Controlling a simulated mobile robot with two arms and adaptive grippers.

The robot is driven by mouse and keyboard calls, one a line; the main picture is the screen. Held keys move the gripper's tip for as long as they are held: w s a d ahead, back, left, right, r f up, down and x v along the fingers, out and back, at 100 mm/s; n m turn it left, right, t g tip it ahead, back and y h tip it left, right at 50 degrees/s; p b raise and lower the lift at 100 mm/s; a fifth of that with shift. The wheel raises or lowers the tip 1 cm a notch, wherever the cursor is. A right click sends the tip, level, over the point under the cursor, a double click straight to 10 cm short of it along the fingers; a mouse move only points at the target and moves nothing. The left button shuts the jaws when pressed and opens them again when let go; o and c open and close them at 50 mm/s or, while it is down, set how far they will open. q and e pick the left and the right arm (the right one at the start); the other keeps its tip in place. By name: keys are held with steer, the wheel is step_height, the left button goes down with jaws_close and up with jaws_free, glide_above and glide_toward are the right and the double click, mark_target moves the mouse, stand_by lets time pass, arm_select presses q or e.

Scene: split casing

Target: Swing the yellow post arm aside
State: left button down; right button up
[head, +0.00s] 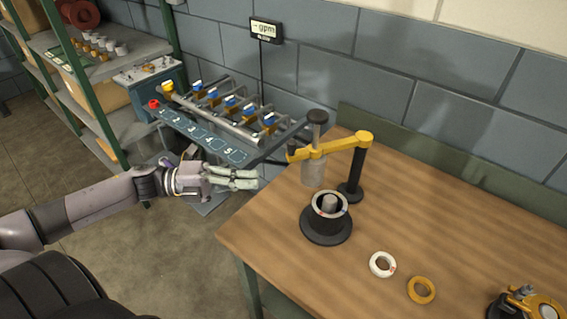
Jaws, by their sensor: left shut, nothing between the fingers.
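The yellow post arm (337,145) sits on top of a black post (354,175) near the back left of the wooden table. It reaches left from the post, and its free end carries a dark-knobbed plunger (318,120) with a pale cylinder (313,173) below. The round black casing (326,226) with a grey rim stands on the table in front of it, under and slightly nearer than the cylinder. My left gripper (257,179) is shut and empty, to the left of the yellow arm's free end and apart from it. My right gripper is not in view.
A white ring (382,265) and a yellow ring (421,290) lie on the wooden table (470,230). A yellow-and-black device (532,303) is at the lower right. A numbered valve rack (205,135) stands behind my left gripper, beside green-framed shelves (130,140). The table's right middle is clear.

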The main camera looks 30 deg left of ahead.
arm_select(q)
steer(key=w+d+p, duration=0.3)
steer(key=w+d, duration=0.2)
steer(key=w, duration=0.2)
steer(key=shift+p, duration=0.35)
